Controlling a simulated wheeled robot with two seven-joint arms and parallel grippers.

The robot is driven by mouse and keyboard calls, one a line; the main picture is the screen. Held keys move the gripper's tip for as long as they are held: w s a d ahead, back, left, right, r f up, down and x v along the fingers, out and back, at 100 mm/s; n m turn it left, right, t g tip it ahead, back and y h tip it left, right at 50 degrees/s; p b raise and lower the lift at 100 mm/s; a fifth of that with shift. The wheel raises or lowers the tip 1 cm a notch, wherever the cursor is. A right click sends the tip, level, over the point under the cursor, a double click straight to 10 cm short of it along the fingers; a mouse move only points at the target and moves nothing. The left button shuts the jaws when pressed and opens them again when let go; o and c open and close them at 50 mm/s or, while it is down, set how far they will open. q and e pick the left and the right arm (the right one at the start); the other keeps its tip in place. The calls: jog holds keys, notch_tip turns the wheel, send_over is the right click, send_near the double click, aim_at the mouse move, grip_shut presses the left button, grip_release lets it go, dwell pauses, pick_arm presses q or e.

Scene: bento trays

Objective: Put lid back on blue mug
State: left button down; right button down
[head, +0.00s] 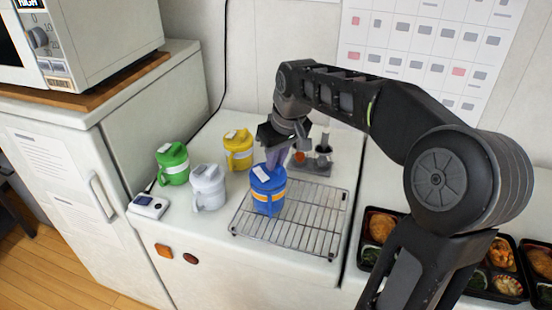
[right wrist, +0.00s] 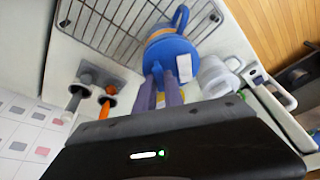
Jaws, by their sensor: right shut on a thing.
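The blue mug (head: 268,200) stands upright on the wire rack, with an orange-yellow band and a handle. Its blue lid (head: 267,177), with a white tag, is on top of the mug's mouth; I cannot tell whether it is fully seated. My right gripper (head: 274,160) comes from behind and above, its purple fingers shut on the lid. In the right wrist view the fingers (right wrist: 159,78) meet the lid's (right wrist: 172,54) near edge, and the mug's handle (right wrist: 181,18) shows beyond. The mug's body is mostly hidden there. My left gripper is not in view.
The wire rack (head: 322,228) has free room right of the mug. A white mug (head: 208,190), a green mug (head: 173,165) and a yellow mug (head: 239,150) stand to the left and behind. A utensil holder (head: 322,164) is behind; bento trays (head: 380,235) lie right.

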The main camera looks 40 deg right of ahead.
dwell(0.8)
jog(key=c, duration=1.4)
grip_release()
jog(key=shift+o, duration=0.7)
jog(key=o, duration=0.4)
jog(key=shift+r+p, duration=2.8)
jog(key=shift+r, duration=0.7)
jog(key=shift+c, duration=0.4)
grip_shut()
